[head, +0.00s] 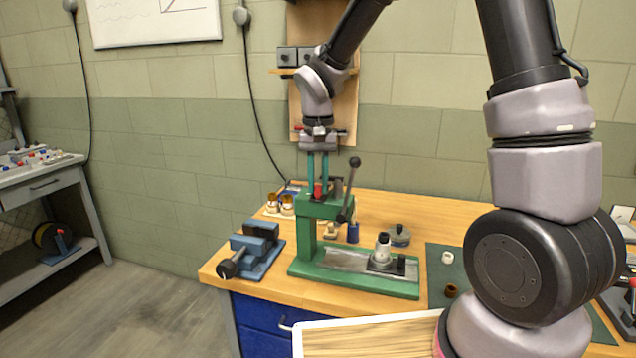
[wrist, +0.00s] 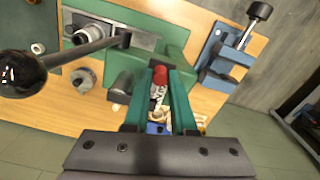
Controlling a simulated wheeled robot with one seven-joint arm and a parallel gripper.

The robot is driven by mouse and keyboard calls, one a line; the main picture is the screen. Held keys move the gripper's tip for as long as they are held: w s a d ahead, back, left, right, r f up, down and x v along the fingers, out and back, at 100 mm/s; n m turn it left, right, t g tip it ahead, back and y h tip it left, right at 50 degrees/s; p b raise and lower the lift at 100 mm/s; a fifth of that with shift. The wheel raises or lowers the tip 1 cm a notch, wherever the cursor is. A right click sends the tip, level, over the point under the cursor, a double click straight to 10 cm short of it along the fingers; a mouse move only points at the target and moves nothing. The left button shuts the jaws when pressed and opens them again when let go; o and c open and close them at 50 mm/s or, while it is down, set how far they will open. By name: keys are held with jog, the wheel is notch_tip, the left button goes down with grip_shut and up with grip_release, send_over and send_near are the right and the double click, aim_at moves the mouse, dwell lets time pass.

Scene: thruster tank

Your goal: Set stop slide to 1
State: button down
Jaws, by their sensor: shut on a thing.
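A green press (head: 350,273) stands on the wooden bench, with a black-knobbed lever (head: 350,190) at its right. A small red piece (head: 318,191) sits at the top of the press column and seems to be the knob of the stop slide. My gripper (head: 318,179) points straight down over the column, its two green fingers shut on this piece. In the wrist view the red knob (wrist: 160,76) is between the fingertips. White marks show below the knob, but I cannot read them. The slide's scale and setting cannot be made out.
A blue vise (head: 258,248) stands left of the press. A pale cylindrical part (head: 382,250) stands on the press base. A grey round part (head: 400,235) and small brass-coloured pieces (head: 280,204) are nearby. The lever's ball (wrist: 22,74) is close to my gripper's side.

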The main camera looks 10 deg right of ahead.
dwell(0.3)
jog(key=shift+s+a, duration=0.25)
jog(key=shift+s, duration=0.35)
jog(key=shift+s+a, duration=0.3)
jog(key=shift+s, duration=0.35)
jog(key=shift+s+a, duration=0.25)
jog(key=shift+s, duration=0.35)
jog(key=c, duration=0.7)
grip_release()
jog(key=shift+c, duration=0.2)
notch_tip(320, 180, up, 11)
